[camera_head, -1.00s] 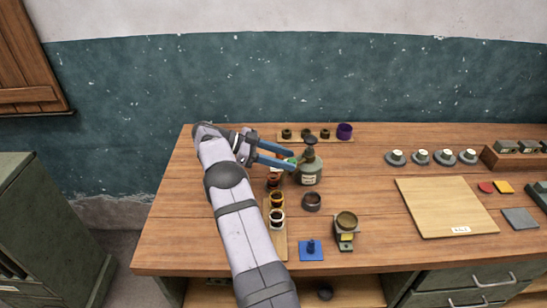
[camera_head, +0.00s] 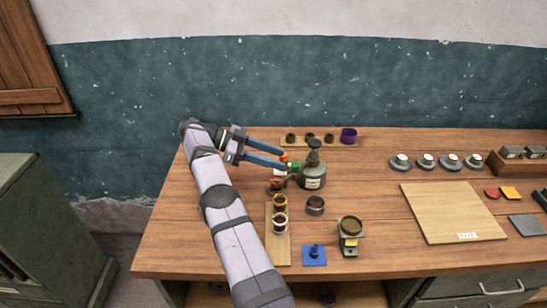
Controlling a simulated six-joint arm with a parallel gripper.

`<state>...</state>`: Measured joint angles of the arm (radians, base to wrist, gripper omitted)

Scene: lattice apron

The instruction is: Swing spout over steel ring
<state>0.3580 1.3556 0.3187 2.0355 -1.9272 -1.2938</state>
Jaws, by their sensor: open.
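A grey-green bottle (camera_head: 313,174) with a dark top and a pale label stands upright left of the bench's middle. Small green and orange parts (camera_head: 293,168) show at its left side, probably its spout; which way this points is too small to tell. A dark grey ring (camera_head: 315,205), likely the steel ring, lies on the bench in front of the bottle, apart from it. My gripper (camera_head: 284,160) has two blue fingers pointing right. It is open, with its tips just left of the bottle near the green and orange parts. It holds nothing that I can see.
A wooden strip with reddish, yellow and white-rimmed cups (camera_head: 280,224) lies below the gripper. Small dark rings and a purple cup (camera_head: 348,135) stand behind. A blue plate with a peg (camera_head: 314,255), a cup stand (camera_head: 350,238) and a wooden board (camera_head: 452,213) lie in front and right.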

